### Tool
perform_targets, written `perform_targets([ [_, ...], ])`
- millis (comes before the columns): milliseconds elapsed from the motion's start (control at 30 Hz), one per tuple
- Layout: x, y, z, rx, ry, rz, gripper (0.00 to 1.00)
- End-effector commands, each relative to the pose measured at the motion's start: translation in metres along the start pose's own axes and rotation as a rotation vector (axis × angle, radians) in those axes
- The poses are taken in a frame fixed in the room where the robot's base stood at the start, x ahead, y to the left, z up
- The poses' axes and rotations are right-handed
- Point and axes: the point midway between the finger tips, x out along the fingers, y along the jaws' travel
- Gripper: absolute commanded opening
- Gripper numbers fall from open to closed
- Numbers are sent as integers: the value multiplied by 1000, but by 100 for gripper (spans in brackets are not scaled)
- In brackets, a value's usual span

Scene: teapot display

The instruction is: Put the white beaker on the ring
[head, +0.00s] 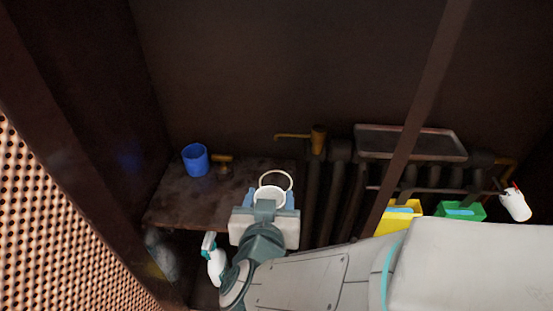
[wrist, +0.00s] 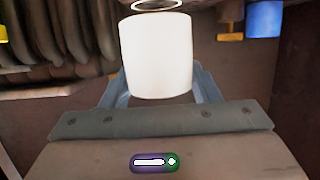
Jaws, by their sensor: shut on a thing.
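The white beaker (head: 269,194) is held in my gripper (head: 267,200), with the blue fingers on either side of it. In the wrist view the beaker (wrist: 156,58) stands roughly upright between the fingers of my gripper (wrist: 158,88). The ring (head: 290,180) is a thin pale hoop just beyond the beaker in the head view. It also shows above the beaker's top in the wrist view (wrist: 157,6). The gap between beaker and ring is hard to judge. The beaker's lower part is hidden by my gripper in the head view.
A blue cup (head: 195,160) and a small brass fitting (head: 223,160) are on the brown shelf (head: 180,205), left of the ring. Dark pipes (head: 330,185) and a tray (head: 410,142) are to the right. A slanting bar (head: 425,105) crosses the right side. A white bottle (head: 215,262) is below the shelf.

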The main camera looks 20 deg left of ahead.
Motion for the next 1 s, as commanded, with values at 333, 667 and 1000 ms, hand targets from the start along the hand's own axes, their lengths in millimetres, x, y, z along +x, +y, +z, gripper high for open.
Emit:
perform_targets([
  [333, 30, 2, -16, -4, -4, 6, 26],
  [667, 100, 2, -27, 4, 2, 5, 26],
  [1000, 130, 1, -34, 0, 0, 1, 26],
])
